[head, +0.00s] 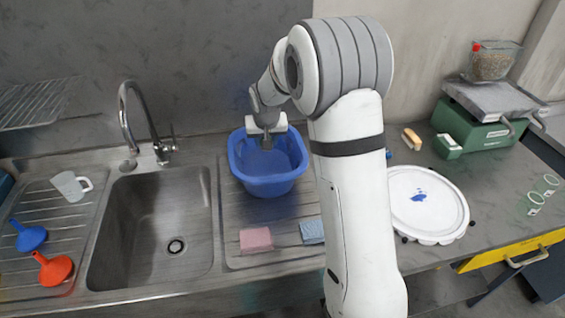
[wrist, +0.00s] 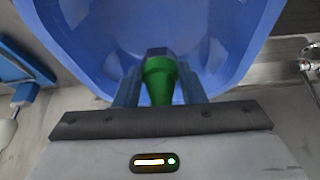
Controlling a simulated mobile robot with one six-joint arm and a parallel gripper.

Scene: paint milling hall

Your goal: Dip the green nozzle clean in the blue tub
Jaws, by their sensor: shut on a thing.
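The blue tub (head: 240,170) stands on the ribbed steel drainboard right of the sink. Its inside fills the top of the wrist view (wrist: 100,35). My gripper (head: 267,143) points down over the tub, its fingers within the rim's outline in the head view. In the wrist view my gripper (wrist: 160,88) is shut on the green nozzle (wrist: 160,80), which has a dark tip pointing into the tub. The nozzle is not distinguishable in the head view. I cannot tell whether its tip touches any liquid.
The sink (head: 150,225) and tap (head: 130,105) are left of the tub. A pink sponge (head: 256,240) and a light-blue cloth or sponge (head: 312,231) lie in front. A white round lid (head: 440,220) with blue paint and a green scale (head: 468,120) stand at right.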

